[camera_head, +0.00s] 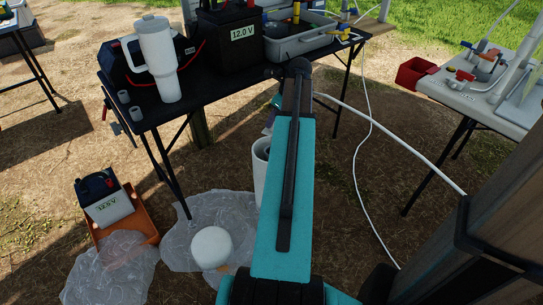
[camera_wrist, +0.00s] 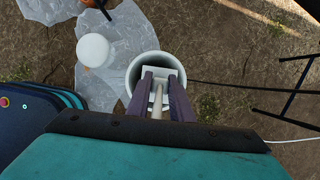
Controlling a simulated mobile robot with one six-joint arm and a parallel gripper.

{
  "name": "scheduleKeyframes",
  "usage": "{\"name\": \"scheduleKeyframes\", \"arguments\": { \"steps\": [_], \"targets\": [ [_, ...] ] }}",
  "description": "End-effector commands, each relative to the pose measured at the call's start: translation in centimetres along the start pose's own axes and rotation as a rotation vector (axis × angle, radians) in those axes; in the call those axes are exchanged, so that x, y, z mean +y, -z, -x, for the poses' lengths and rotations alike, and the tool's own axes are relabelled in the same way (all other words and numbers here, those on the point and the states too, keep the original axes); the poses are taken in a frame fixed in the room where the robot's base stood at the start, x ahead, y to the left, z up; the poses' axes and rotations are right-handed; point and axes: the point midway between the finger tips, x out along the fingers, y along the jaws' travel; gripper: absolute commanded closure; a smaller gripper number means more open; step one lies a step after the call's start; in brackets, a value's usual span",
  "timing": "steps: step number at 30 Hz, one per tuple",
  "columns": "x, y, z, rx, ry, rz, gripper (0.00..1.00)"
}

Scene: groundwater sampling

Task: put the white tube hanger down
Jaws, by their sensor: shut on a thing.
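My gripper (camera_wrist: 163,76) is shut on the white tube hanger (camera_wrist: 157,98), a pale piece with a narrow stem between the two dark purple fingers. In the wrist view the hanger is over the opening of a white cylindrical container (camera_wrist: 128,82). I cannot tell whether it touches the container. In the head view the container (camera_head: 259,172) stands on the ground, partly behind my teal arm. The hanger is hidden there, and my gripper is mostly hidden.
A round white object (camera_head: 211,247) lies on clear plastic sheeting (camera_head: 180,226) left of the container. A black table (camera_head: 205,92) holds a battery (camera_head: 230,38), a white tumbler (camera_head: 158,60) and a grey tray (camera_head: 290,47). A white tube (camera_head: 410,149) runs across the right side.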

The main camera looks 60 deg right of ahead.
Motion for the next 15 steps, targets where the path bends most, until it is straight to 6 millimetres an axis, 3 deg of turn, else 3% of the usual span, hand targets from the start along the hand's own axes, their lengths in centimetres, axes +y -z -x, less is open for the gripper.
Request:
{"name": "scheduleKeyframes", "arguments": {
  "steps": [15],
  "targets": [
    [0.3,1.6,-4.8,0.000,-0.004,0.007,1.00]
  ]
}}
